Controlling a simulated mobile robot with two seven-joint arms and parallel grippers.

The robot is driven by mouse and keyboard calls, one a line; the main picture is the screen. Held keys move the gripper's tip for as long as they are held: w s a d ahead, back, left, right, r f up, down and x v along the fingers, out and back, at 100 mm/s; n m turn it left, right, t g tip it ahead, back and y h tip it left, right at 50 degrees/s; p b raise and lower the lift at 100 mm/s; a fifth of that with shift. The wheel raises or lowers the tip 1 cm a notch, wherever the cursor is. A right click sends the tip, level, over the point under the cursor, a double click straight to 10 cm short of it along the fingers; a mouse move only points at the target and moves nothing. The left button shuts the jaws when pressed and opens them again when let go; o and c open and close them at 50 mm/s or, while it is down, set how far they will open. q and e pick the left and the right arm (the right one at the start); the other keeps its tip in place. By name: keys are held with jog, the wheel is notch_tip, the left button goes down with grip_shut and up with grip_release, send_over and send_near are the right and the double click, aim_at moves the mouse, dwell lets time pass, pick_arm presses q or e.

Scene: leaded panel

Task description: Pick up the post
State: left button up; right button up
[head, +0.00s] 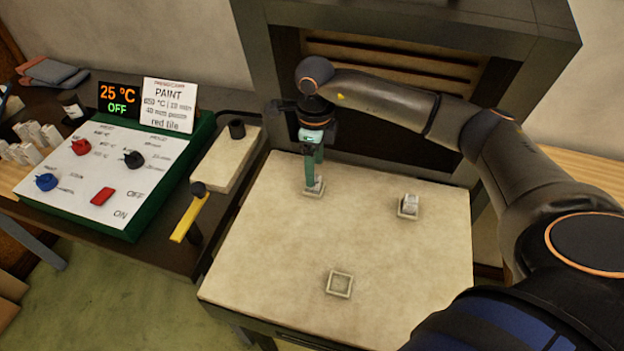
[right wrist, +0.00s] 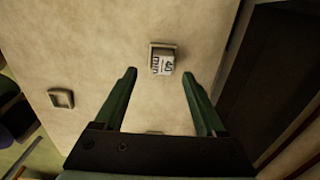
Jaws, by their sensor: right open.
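A small white post (right wrist: 163,64), its top marked 40 and a unit, stands in a square socket in the right wrist view. In the head view this post (head: 319,183) is partly hidden by my right gripper (head: 313,180) at the back left of the pale slab. The gripper points down and is open. In the right wrist view the post lies between the fingertips of the gripper (right wrist: 159,75), with a gap on each side. A second white post (head: 409,203) stands in a socket at the slab's right. My left gripper is not in view.
The pale slab (head: 260,250) has an empty front socket (head: 340,284). A dark kiln (head: 390,95) stands behind. Left are a control box (head: 100,175) with knobs, a display (head: 119,97) reading 25 °C OFF, a PAINT card (head: 170,105), a yellow handle (head: 189,219) and several white pieces (head: 30,135).

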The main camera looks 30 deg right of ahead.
notch_tip(320, 180, down, 5)
jog(key=shift+w+d+r+p, duration=0.1)
jog(key=shift+w+r+p, duration=0.1)
jog(key=shift+p, duration=0.15)
grip_shut()
dwell(0.4)
